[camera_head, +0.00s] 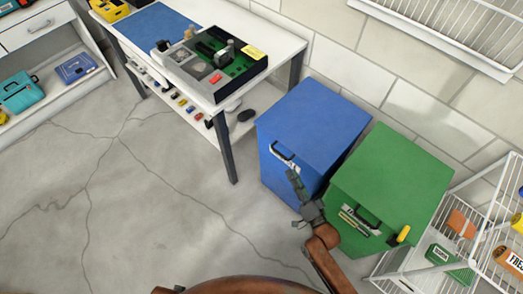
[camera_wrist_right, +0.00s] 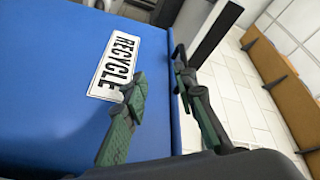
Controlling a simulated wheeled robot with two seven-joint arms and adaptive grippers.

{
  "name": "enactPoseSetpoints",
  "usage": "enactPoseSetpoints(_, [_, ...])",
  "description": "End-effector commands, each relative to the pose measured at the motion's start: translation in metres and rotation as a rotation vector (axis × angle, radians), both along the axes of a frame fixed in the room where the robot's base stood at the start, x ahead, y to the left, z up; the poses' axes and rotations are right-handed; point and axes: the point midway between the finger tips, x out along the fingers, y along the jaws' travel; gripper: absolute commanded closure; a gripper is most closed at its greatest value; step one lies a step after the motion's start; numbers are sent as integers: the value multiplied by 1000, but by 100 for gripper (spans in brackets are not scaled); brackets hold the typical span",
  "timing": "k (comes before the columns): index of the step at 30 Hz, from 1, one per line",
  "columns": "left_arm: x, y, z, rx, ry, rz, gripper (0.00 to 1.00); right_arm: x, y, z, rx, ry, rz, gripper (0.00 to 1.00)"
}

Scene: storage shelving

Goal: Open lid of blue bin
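The blue bin (camera_head: 312,122) stands on the floor in the middle right of the head view, its flat top lid closed. A black handle (camera_head: 281,153) and a white label sit on its front. In the right wrist view the blue bin's panel (camera_wrist_right: 60,75) fills the left, with a white RECYCLE label (camera_wrist_right: 115,63). My right gripper (camera_head: 293,176) is just below and beside the handle. In the right wrist view its green-padded fingers (camera_wrist_right: 162,108) are apart, with the bin's edge between them. I cannot tell whether they touch the handle. My left gripper is not in view.
A green bin (camera_head: 390,185) stands close on the right of the blue bin. A white table (camera_head: 285,45) with a tool tray is behind left. A wire rack (camera_head: 490,215) is at the far right. Open floor (camera_head: 140,200) lies to the left.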

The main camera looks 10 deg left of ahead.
Motion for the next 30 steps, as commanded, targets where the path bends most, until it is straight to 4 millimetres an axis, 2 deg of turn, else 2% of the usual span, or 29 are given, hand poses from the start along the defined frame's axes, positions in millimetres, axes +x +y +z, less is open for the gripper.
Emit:
enactPoseSetpoints(3, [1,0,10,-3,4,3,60,4,13,22,83,-34,32,74])
enactPoseSetpoints(6, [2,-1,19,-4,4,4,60,8,19,31,106,-44,40,74])
enactPoseSetpoints(17, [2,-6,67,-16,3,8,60,48,47,41,106,-42,40,74])
enactPoseSetpoints(22, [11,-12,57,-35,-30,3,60,62,56,45,104,-42,39,74])
enactPoseSetpoints(30, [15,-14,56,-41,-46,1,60,67,59,48,103,-44,39,74])
